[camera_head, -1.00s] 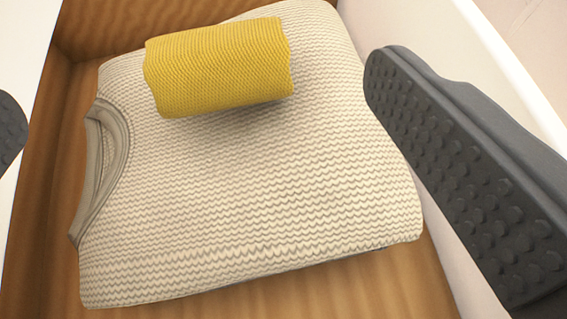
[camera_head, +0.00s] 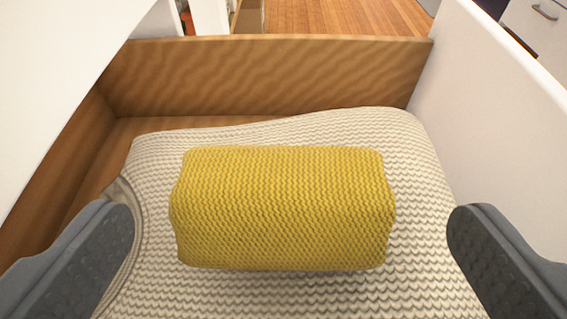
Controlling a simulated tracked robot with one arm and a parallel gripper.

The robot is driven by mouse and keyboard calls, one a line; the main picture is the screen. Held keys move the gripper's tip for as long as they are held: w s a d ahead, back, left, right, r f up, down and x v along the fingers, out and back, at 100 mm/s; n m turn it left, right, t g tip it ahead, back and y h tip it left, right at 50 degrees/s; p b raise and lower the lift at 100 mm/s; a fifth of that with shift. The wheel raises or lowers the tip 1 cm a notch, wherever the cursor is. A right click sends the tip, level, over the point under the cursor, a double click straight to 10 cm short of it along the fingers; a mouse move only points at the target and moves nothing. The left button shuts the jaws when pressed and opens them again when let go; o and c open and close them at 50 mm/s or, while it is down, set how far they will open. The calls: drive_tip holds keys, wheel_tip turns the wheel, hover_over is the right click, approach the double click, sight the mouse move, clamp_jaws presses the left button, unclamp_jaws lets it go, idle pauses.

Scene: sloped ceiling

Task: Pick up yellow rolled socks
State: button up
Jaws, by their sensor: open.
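The yellow rolled socks (camera_head: 282,208) lie across the middle of the view, on top of a folded cream knit sweater (camera_head: 300,296). The roll's long side runs left to right. My gripper (camera_head: 290,222) is open, with one dark finger at the lower left and the other at the lower right. The socks sit between the two fingers in the picture, with a gap on each side. Neither finger appears to touch them. The sweater's grey collar shows at the left, partly behind the left finger.
The sweater lies in a wooden drawer (camera_head: 270,75) with a brown end wall at the back. A white panel (camera_head: 500,120) rises along the right, and a white surface (camera_head: 60,80) is at the upper left. Wooden floor (camera_head: 350,17) shows beyond the drawer.

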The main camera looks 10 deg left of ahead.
sight(285, 218)
drive_tip(key=b+x, duration=0.1)
drive_tip(key=x, duration=0.2)
drive_tip(key=shift+w+a+f, duration=0.1)
drive_tip(key=shift+w+f, duration=0.1)
drive_tip(key=shift+f, duration=0.1)
drive_tip(key=shift+w+a+f+b, duration=0.15)
drive_tip(key=shift+w+b, duration=0.15)
drive_tip(key=shift+w, duration=0.4)
drive_tip(key=c, duration=1)
